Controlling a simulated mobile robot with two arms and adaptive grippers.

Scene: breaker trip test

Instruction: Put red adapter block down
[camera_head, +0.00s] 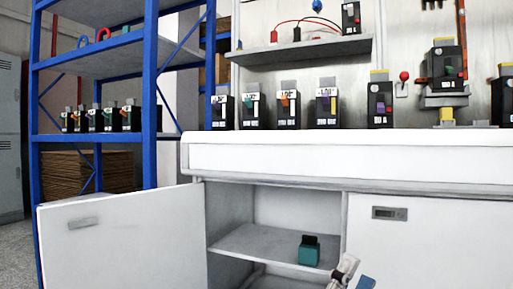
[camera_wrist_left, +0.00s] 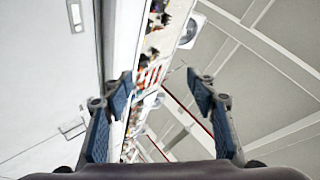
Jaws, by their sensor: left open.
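No block that I can surely tell as the red adapter block shows in either view. A small red piece (camera_head: 273,37) stands on the wall shelf, too small to identify. My left gripper (camera_head: 354,275) shows at the bottom of the head view, in front of the cabinet, partly cut off by the frame edge. In the left wrist view its two blue-padded fingers (camera_wrist_left: 160,92) are apart with nothing between them. A teal block (camera_head: 309,252) with a dark top sits on the shelf inside the open cabinet, left of the gripper. My right gripper is not in view.
The white cabinet door (camera_head: 122,238) stands open at the left. Above is a white worktop (camera_head: 340,150) with several black breakers (camera_head: 327,105) along its back. A blue rack (camera_head: 150,90) stands at the left. The cabinet shelf (camera_head: 245,243) has bare room left of the teal block.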

